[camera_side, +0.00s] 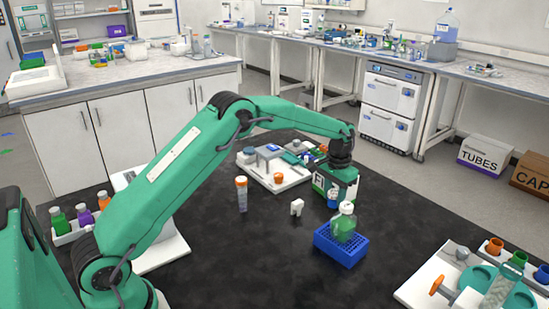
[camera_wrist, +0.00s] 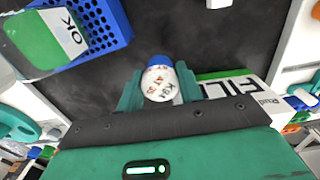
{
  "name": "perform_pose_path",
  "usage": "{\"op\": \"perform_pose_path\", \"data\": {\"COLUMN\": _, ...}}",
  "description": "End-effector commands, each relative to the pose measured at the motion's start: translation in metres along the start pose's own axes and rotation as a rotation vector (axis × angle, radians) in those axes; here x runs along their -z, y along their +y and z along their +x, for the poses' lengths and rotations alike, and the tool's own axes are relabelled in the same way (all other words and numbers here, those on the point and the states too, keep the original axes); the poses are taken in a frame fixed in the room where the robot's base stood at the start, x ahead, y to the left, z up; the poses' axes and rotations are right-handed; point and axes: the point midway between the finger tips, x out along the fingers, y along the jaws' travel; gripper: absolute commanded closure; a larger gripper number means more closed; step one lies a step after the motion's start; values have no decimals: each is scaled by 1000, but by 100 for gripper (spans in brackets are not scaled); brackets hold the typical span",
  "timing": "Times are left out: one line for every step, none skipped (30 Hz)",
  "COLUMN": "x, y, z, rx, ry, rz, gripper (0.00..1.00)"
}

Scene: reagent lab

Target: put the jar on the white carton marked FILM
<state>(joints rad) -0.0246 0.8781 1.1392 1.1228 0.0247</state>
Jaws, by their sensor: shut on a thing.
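My gripper (camera_wrist: 160,95) is shut on the jar (camera_wrist: 158,86), which has a white face with red and black writing and a blue part beyond it. In the side view a blue part of the jar (camera_side: 333,199) shows below my gripper (camera_side: 338,192); the rest is hidden. The white carton marked FILM (camera_wrist: 238,88), with a green band, is just right of the jar in the wrist view. In the side view the carton (camera_side: 319,184) is partly hidden behind my gripper. The jar is beside the carton; I cannot tell its height above the black mat.
A blue rack (camera_side: 341,246) holding a green bottle (camera_side: 344,224) stands near my gripper. A small white piece (camera_side: 297,207) and an orange-capped tube (camera_side: 241,193) stand to the left. A white tray (camera_side: 296,181) lies behind. The front middle of the black mat (camera_side: 240,265) is clear.

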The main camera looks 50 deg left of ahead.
Motion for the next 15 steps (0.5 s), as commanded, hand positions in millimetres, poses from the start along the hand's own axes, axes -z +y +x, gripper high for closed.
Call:
{"op": "perform_pose_path", "data": {"x": 0, "y": 0, "z": 3, "rx": 0, "ry": -2, "rz": 0, "gripper": 86}}
{"op": "perform_pose_path", "data": {"x": 0, "y": 0, "z": 5, "rx": 0, "ry": -3, "rz": 0, "gripper": 86}}
{"op": "perform_pose_path", "data": {"x": -1, "y": 0, "z": 8, "rx": 0, "ry": -3, "rz": 0, "gripper": 86}}
{"op": "perform_pose_path", "data": {"x": -1, "y": 0, "z": 12, "rx": 0, "ry": -4, "rz": 0, "gripper": 86}}
{"op": "perform_pose_path", "data": {"x": -1, "y": 0, "z": 15, "rx": 0, "ry": -3, "rz": 0, "gripper": 86}}
{"op": "perform_pose_path", "data": {"x": -1, "y": 0, "z": 20, "rx": 0, "ry": -4, "rz": 0, "gripper": 86}}
{"op": "perform_pose_path", "data": {"x": -1, "y": 0, "z": 24, "rx": 0, "ry": -5, "rz": 0, "gripper": 86}}
{"op": "perform_pose_path", "data": {"x": -1, "y": 0, "z": 28, "rx": 0, "ry": -5, "rz": 0, "gripper": 86}}
{"op": "perform_pose_path", "data": {"x": -1, "y": 0, "z": 33, "rx": 0, "ry": -3, "rz": 0, "gripper": 86}}
{"op": "perform_pose_path", "data": {"x": -1, "y": 0, "z": 37, "rx": 0, "ry": -3, "rz": 0, "gripper": 86}}
{"op": "perform_pose_path", "data": {"x": -1, "y": 0, "z": 40, "rx": 0, "ry": -3, "rz": 0, "gripper": 86}}
{"op": "perform_pose_path", "data": {"x": -1, "y": 0, "z": 43, "rx": 0, "ry": -3, "rz": 0, "gripper": 86}}
{"op": "perform_pose_path", "data": {"x": -1, "y": 0, "z": 46, "rx": 0, "ry": -2, "rz": 0, "gripper": 86}}
{"op": "perform_pose_path", "data": {"x": -1, "y": 0, "z": 47, "rx": 0, "ry": -2, "rz": 0, "gripper": 86}}
{"op": "perform_pose_path", "data": {"x": 0, "y": 0, "z": 48, "rx": 0, "ry": -1, "rz": 0, "gripper": 86}}
